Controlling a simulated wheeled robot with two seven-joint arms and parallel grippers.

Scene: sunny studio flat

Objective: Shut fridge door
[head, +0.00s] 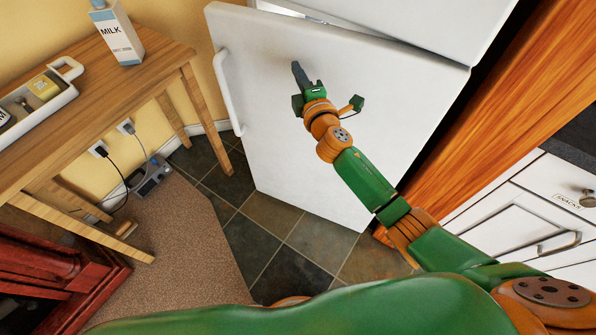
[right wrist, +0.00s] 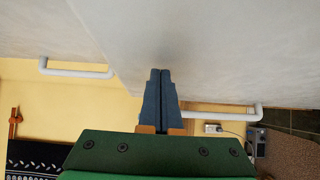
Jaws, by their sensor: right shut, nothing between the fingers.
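The white fridge door (head: 290,120) stands open in the head view, its flat face toward me and its white handle (head: 228,90) along the left edge. A dark gap shows behind its top edge. My right gripper (head: 299,74) is shut and empty, in front of the upper middle of the door, right of the handle. In the right wrist view its closed fingers (right wrist: 160,85) point at the white door surface, very close; I cannot tell whether they touch. The handle also shows there (right wrist: 222,111). My left gripper is not in view.
A wooden table (head: 150,75) at the left holds a milk carton (head: 118,35) and a white tray (head: 70,70). Wooden panelling (head: 500,110) and white drawers (head: 535,205) stand at the right. Bare tile floor (head: 290,235) lies below the door.

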